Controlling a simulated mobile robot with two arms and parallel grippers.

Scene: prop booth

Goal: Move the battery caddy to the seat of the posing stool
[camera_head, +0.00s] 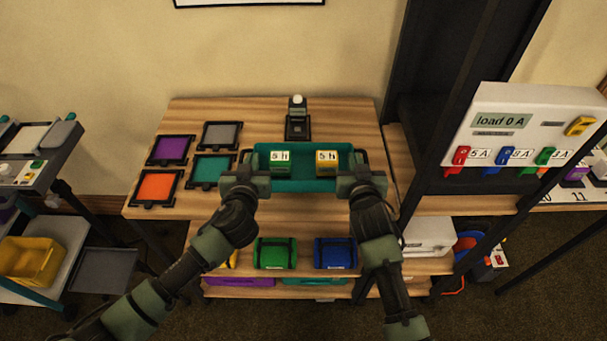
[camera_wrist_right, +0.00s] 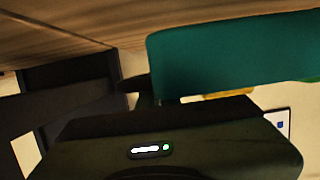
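The battery caddy (camera_head: 305,184) is a teal open tray with a dark handle at each end. It is at the front middle of the wooden table and holds a green battery (camera_head: 281,162) and a yellow battery (camera_head: 327,161). My left gripper (camera_head: 241,180) is at its left handle and my right gripper (camera_head: 359,180) at its right handle. The finger gaps are hidden. In the right wrist view the caddy's teal wall (camera_wrist_right: 235,55) is close beside the gripper body. I cannot tell whether the caddy touches the table. I cannot make out a posing stool.
Purple, grey, orange (camera_head: 158,187) and teal framed panels lie on the table's left. A dark device (camera_head: 298,120) stands behind the caddy. Green (camera_head: 275,253) and blue cases sit on the shelf below. A black upright frame (camera_head: 425,100) and a load panel (camera_head: 520,125) are at right.

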